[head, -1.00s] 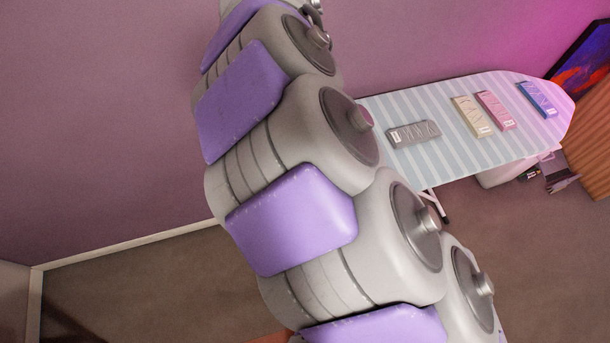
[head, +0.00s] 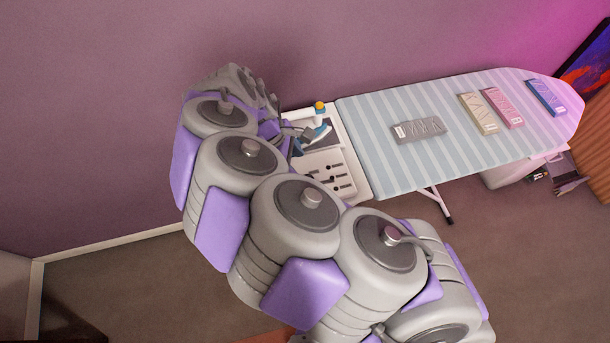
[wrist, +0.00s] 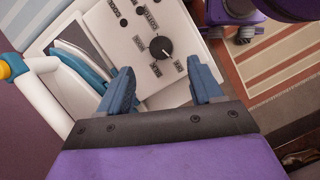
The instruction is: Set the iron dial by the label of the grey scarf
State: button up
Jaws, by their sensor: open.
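The grey scarf (head: 419,129) lies folded on the striped ironing board, with a small white label at its left end; the label is too small to read. In the wrist view the iron dial (wrist: 161,48), a black round knob with a pale pointer, sits on a white panel with printed words around it. The words are too blurred to read surely. My gripper (wrist: 163,82) is open and empty, with blue fingers apart just short of the dial. The iron (head: 318,128), white and blue with a yellow knob, rests at the board's left end.
The ironing board (head: 375,165) also holds a cream scarf (head: 478,113), a pink scarf (head: 503,108) and a blue scarf (head: 545,97) at the right. A white bin (head: 508,175) stands under the board.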

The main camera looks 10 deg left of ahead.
jog(key=b+x, duration=0.1)
jog(key=x, duration=0.6)
jog(key=shift+d+f, duration=0.1)
jog(key=shift+f, duration=0.25)
jog(key=shift+r, duration=0.1)
jog(key=c, duration=1)
